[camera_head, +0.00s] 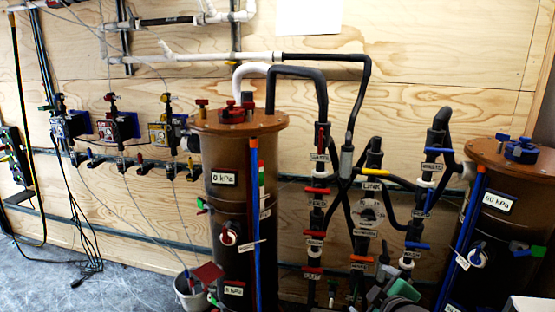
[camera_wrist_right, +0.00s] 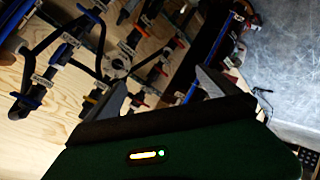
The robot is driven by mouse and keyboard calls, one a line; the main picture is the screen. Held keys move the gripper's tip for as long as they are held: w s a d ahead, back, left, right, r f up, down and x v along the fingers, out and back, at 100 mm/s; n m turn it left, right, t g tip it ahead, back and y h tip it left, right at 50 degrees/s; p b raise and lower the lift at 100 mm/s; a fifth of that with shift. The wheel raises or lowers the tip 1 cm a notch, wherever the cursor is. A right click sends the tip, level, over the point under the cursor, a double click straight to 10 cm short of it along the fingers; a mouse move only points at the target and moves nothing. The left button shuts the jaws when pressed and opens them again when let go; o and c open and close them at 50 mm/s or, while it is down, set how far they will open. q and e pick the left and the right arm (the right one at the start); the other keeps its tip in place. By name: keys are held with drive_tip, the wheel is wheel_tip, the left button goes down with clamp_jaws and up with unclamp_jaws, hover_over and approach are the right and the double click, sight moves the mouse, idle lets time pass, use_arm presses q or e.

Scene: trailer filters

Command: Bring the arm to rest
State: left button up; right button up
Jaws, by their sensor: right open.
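My right gripper (camera_head: 382,281) shows at the bottom of the head view, right of centre, with grey fingers and a dark green body. It is in front of the lower part of the black pipe manifold. In the right wrist view its two grey fingers stand apart, and the gripper (camera_wrist_right: 160,88) is open with nothing seen between them. My left gripper is not in view.
A brown filter tank (camera_head: 233,170) stands left of the pipe manifold (camera_head: 370,190), and another tank (camera_head: 495,205) stands at right. A white bucket (camera_head: 190,292) is on the grey floor (camera_head: 120,285). Small valves and hanging cables line the plywood wall (camera_head: 420,60).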

drive_tip(key=s+a+f+m+g+p, duration=0.15)
drive_tip(key=s+f+m+g, duration=0.35)
drive_tip(key=s+f, duration=0.5)
drive_tip(key=s+a+f+m+g, duration=0.2)
drive_tip(key=s+f+m+g, duration=0.25)
drive_tip(key=s+f, duration=0.6)
wheel_tip(320, 180, up, 21)
drive_tip(key=p, duration=1.9)
drive_tip(key=shift+s+d, duration=0.2)
drive_tip(key=shift+s, duration=0.1)
drive_tip(key=shift+t, duration=0.25)
